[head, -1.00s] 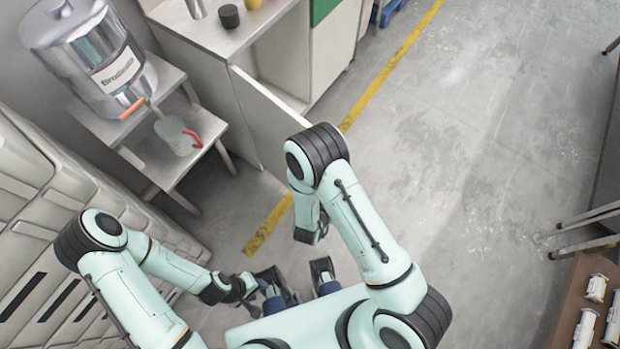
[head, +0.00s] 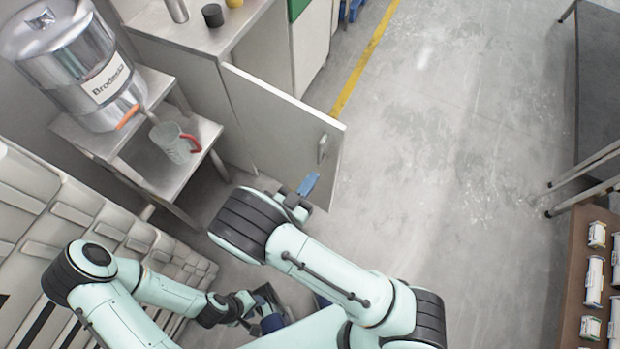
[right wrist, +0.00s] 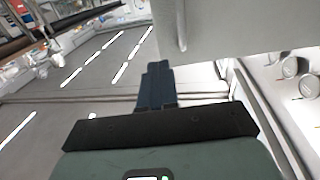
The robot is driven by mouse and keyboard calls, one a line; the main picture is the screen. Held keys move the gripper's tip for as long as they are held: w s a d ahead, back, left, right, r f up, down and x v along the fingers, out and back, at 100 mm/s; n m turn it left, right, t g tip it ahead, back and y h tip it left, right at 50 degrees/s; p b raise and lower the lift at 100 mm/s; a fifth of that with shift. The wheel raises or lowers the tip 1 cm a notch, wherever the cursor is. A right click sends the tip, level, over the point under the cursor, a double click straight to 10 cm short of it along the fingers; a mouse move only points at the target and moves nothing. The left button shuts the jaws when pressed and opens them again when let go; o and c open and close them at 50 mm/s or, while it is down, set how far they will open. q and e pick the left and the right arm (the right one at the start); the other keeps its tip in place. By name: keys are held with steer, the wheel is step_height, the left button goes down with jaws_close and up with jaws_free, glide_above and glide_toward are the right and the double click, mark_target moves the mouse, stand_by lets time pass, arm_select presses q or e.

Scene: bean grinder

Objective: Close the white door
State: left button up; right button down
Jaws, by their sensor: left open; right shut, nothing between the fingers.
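The white door (head: 270,118) stands swung out from the cabinet in the head view, its handle (head: 322,148) near the free edge. My right gripper (head: 309,184) is shut and empty, with its blue fingertips close to the door's lower part below the handle. I cannot tell whether it touches the door. In the right wrist view the shut fingers (right wrist: 157,82) point toward a pale panel (right wrist: 235,28), apparently the door, just beyond them. My left gripper (head: 272,308) is open and empty, low in the head view, away from the door.
A metal dispenser (head: 75,65) and a grey jug with a red handle (head: 174,143) stand on a stepped stand left of the door. The counter (head: 190,40) holds a dark cup (head: 212,15). Floor (head: 450,180) to the right is clear.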

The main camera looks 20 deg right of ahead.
mark_target(338, 143)
steer(key=x, duration=1.1)
